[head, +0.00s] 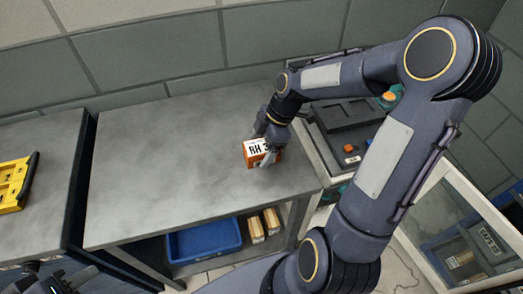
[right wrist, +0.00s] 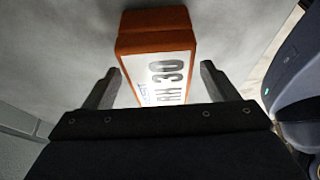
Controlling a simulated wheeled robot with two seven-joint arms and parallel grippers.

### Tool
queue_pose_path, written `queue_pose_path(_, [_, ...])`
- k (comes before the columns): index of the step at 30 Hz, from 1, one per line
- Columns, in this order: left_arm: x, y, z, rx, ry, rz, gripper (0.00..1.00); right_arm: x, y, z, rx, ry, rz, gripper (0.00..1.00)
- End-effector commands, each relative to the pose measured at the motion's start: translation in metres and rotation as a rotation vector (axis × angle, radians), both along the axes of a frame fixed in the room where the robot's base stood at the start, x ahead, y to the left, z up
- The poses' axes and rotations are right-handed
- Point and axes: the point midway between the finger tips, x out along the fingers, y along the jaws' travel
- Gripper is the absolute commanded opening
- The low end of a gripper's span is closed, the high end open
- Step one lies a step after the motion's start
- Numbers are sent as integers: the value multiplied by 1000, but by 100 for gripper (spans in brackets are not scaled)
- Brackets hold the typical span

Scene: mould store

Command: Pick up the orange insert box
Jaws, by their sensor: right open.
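The orange insert box (head: 249,160) stands on the grey metal table near its right end, with a white label reading "RH 3..." on the side I see. In the right wrist view the box (right wrist: 155,40) shows its orange top and its white label, "RH 30". My right gripper (head: 265,148) is at the box, partly covering it in the head view. In the wrist view its open fingers (right wrist: 158,85) stand one on each side of the box's near part, with gaps visible. My left gripper (head: 62,283) is only partly in view at the lower left, away from the box; its jaws are unclear.
The table top (head: 150,160) is clear left of the box. A dark machine (head: 345,125) with an orange button stands right of the table, behind my right arm. A blue bin (head: 205,240) and cartons (head: 257,230) sit on the shelf below. A yellow case (head: 14,185) lies far left.

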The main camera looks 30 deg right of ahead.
Motion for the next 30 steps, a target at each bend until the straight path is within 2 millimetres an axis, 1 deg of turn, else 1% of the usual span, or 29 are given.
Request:
queue_pose_path(13, [0,0,-5,0,0,0,36,0,0,-4,0,0,-1,80])
queue_pose_path(23, [0,0,-6,0,0,0,36,0,0,-5,0,0,-1,80])
queue_pose_path(26, [0,0,-6,0,0,0,36,0,0,-5,0,0,-1,68])
queue_pose_path(30, [0,0,-6,0,0,0,36,0,0,-5,0,0,-1,50])
